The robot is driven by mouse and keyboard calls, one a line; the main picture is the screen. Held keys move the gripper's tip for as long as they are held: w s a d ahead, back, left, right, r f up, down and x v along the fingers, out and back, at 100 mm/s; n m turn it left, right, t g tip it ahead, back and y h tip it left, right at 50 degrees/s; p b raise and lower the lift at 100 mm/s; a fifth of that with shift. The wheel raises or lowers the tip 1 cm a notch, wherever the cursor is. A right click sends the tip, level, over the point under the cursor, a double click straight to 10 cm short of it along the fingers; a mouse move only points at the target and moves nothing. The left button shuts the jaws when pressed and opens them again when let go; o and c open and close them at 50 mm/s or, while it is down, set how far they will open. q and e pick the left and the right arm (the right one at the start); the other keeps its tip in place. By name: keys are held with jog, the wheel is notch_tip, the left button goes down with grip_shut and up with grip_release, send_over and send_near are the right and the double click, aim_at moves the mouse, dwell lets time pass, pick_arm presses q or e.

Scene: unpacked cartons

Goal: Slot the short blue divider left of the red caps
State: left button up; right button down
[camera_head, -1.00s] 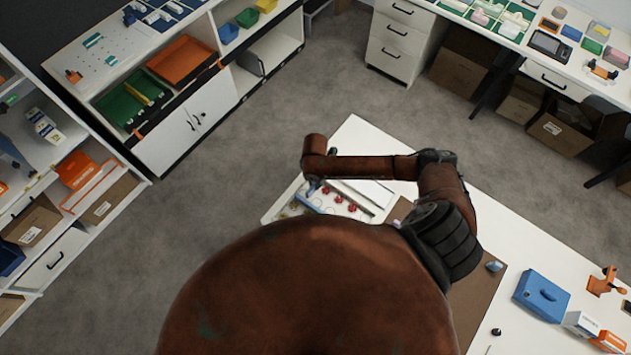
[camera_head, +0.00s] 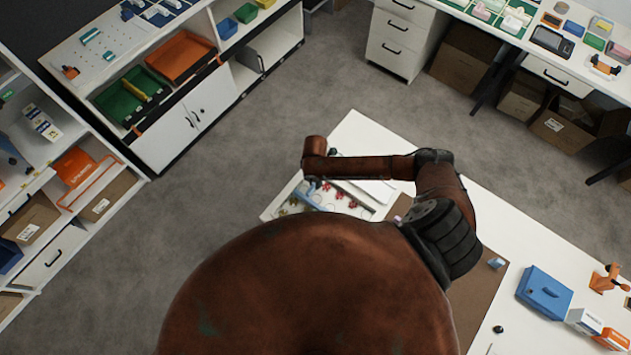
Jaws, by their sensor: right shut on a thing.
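A white tray (camera_head: 267,213) lies on the white table, partly hidden by my own body and arm. Red caps (camera_head: 339,195) sit in it, with small yellowish pieces (camera_head: 283,212) toward its left end. My right gripper (camera_head: 312,184) is above the left part of the tray, small and partly hidden under the arm's end. It is shut on the short blue divider (camera_head: 307,199), which shows just below it, left of the red caps. I cannot tell whether the divider touches the tray floor or sits in a slot. My left gripper is not in view.
A brown mat (camera_head: 490,282) covers part of the table, with a small blue piece (camera_head: 496,263) on it. A blue box (camera_head: 544,293), small cartons (camera_head: 584,321) and an orange tool (camera_head: 605,279) stand at the right. The table's far corner (camera_head: 355,128) is bare.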

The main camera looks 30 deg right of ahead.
jog(key=shift+f, duration=0.4)
jog(key=c, duration=1.9)
grip_release()
notch_tip(320, 180, up, 12)
jog(key=shift+r, duration=0.1)
